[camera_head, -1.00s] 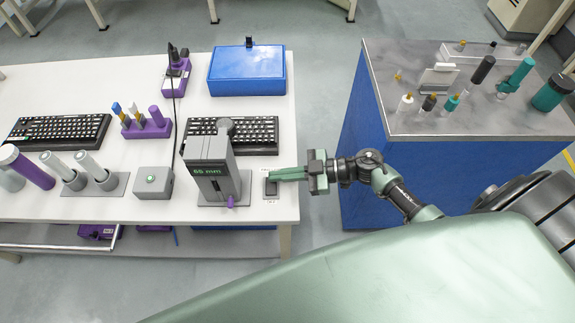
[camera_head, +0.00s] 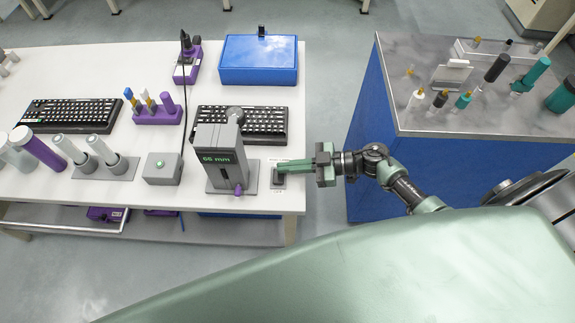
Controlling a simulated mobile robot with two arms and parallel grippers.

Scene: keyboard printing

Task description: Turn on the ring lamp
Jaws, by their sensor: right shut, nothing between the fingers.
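A small grey switch plate with a dark rocker (camera_head: 279,180) lies on the white table near its right edge, with tiny unreadable labels beside it. My right gripper (camera_head: 281,167) is shut and empty, its green fingers pointing left. The fingertips are over the far part of the plate and hide some of it; whether they touch the rocker I cannot tell. No ring-shaped lamp can be made out. My left gripper is not in view.
A grey device with a "66 mm" display (camera_head: 220,157) stands just left of the switch. A grey box with a green button (camera_head: 162,168), keyboards and a blue case (camera_head: 259,61) share the table (camera_head: 60,75). A blue cabinet with a grey top (camera_head: 420,120) stands to the right.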

